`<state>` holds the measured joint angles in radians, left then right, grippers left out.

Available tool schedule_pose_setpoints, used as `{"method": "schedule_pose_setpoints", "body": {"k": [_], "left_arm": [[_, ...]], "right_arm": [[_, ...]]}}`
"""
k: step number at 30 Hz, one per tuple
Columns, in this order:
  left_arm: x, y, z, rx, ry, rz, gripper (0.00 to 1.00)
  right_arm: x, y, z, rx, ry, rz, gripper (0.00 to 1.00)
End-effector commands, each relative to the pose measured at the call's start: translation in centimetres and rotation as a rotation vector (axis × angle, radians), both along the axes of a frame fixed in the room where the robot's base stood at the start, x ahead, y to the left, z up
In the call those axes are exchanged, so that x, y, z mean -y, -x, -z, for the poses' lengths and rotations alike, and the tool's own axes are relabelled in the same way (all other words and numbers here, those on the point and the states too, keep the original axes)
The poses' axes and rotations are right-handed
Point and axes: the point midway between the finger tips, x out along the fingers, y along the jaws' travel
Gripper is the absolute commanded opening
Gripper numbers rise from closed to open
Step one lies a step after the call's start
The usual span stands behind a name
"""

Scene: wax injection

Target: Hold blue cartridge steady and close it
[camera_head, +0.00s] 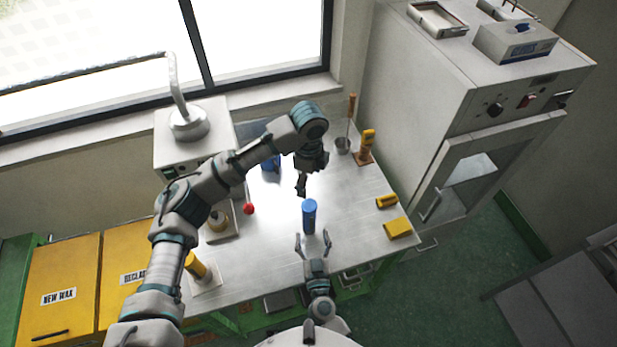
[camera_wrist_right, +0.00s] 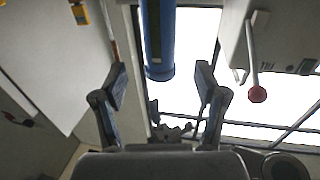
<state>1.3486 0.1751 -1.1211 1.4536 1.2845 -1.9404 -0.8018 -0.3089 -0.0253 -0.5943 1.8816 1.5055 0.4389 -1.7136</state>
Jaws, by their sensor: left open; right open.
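The blue cartridge (camera_head: 309,216) stands upright on the metal table, near its front middle, in the head view. It also shows in the right wrist view (camera_wrist_right: 159,45), ahead of and between the fingers. My right gripper (camera_head: 313,242) is open just in front of the cartridge, with its fingers spread to either side; in the wrist view (camera_wrist_right: 160,85) there are gaps on both sides. My left gripper (camera_head: 300,190) is just above and behind the cartridge, pointing down; its fingers look close together and apart from the cartridge. Whether the cartridge's top is closed is too small to tell.
The metal table (camera_head: 345,215) is clear around the cartridge. A machine with a red-knobbed lever (camera_head: 248,208) stands left. A large oven (camera_head: 480,120) stands at the right.

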Motion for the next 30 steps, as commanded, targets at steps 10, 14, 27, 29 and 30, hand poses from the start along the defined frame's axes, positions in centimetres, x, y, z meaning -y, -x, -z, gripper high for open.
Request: {"method": "schedule_pose_setpoints", "body": {"k": [10,14,27,29,30], "left_arm": [[0.0,-0.1,0.0,0.000,0.000,0.000,0.83],[0.0,-0.1,0.0,0.000,0.000,0.000,0.83],[0.0,-0.1,0.0,0.000,0.000,0.000,0.83],[0.0,0.0,0.0,0.000,0.000,0.000,0.83],[0.0,0.0,0.0,0.000,0.000,0.000,0.83]], "right_arm": [[0.4,3.6,0.0,0.000,0.000,0.000,0.72],[0.4,3.6,0.0,0.000,0.000,0.001,0.72],[0.4,3.6,0.0,0.000,0.000,0.001,0.72],[0.4,3.6,0.0,0.000,0.000,0.001,0.72],[0.4,3.6,0.0,0.000,0.000,0.000,0.72]]}}
